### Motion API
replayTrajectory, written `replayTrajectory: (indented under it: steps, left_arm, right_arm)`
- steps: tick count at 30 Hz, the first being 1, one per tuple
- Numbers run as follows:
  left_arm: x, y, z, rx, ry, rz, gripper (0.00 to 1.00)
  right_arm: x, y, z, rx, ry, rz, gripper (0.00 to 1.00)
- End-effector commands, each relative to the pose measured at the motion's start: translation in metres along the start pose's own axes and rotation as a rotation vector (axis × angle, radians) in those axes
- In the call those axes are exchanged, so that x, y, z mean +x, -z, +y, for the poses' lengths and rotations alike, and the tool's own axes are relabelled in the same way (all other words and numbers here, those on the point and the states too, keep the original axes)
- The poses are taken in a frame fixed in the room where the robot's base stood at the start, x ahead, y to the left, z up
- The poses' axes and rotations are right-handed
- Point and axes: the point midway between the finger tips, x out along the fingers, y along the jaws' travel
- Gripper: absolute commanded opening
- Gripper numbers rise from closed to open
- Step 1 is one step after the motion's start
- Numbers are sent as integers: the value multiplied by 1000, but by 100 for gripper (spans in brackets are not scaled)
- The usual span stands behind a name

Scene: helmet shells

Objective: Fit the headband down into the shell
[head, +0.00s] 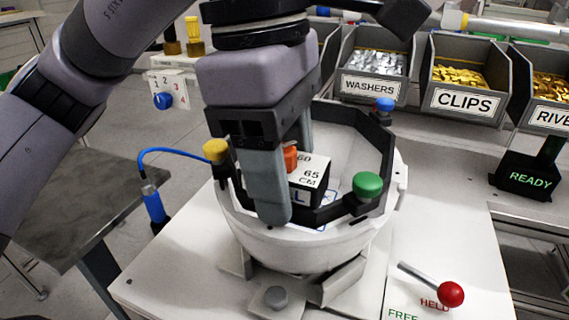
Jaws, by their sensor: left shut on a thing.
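The white shell (300,250) sits bowl-up in a pale cradle on the work table. The black angular headband (386,150) is at the shell's opening; its far and right sides stand above the rim, its near side sits lower, inside. Yellow (215,150), green (368,185) and blue (384,104) knobs are around it. A block (309,175) marked 60 and 65 CM, with an orange piece, is at its near left. My left gripper (285,185) points down there, shut on the headband, though its fingers hide the grip. I cannot tell whether the headband is seated. My right gripper is not in view.
A red-knobbed lever (450,294) stands by the words HELD and FREE at front right. A READY sign (530,175) is at the right. Bins of washers (372,85) and clips (462,100) line the back. A blue cabled tool (154,205) is left of the shell.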

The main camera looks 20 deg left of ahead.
Motion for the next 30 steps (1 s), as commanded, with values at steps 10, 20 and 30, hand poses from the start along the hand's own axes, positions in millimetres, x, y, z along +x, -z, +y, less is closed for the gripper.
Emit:
replayTrajectory:
  steps: [10, 20, 30]
  left_arm:
    - [4, 1, 0, 0, 1, 1, 81]
    - [-14, 0, 0, 0, -1, -1, 81]
    - [-62, 0, 1, -2, -2, -1, 81]
  right_arm:
    - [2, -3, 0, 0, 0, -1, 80]
    - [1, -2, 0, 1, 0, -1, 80]
    - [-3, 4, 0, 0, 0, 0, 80]
